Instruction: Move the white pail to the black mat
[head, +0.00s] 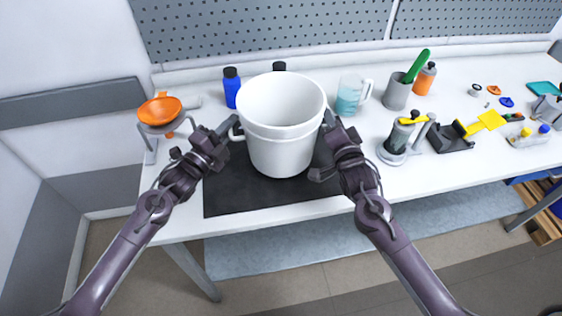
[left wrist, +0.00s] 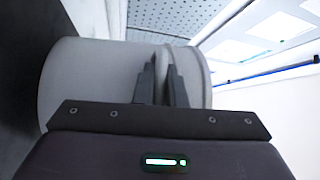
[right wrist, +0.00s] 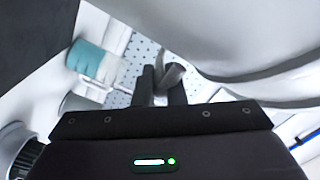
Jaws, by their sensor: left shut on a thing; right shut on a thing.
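The white pail (head: 283,150) is upright over the black mat (head: 235,195), near the front of the workbench. I cannot tell whether its base touches the mat or hangs just above it. My left gripper (head: 231,129) is shut on the pail's left handle; the left wrist view shows its fingers (left wrist: 162,80) around the handle against the pail's side (left wrist: 90,85). My right gripper (head: 332,124) is shut on the right handle, and its fingers (right wrist: 162,82) show around it in the right wrist view. The pail hides the back part of the mat.
A blue bottle (head: 231,87) stands behind the pail, and a blue-filled beaker (head: 349,95) stands to its right. An orange funnel on a stand (head: 160,110) is at the left.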

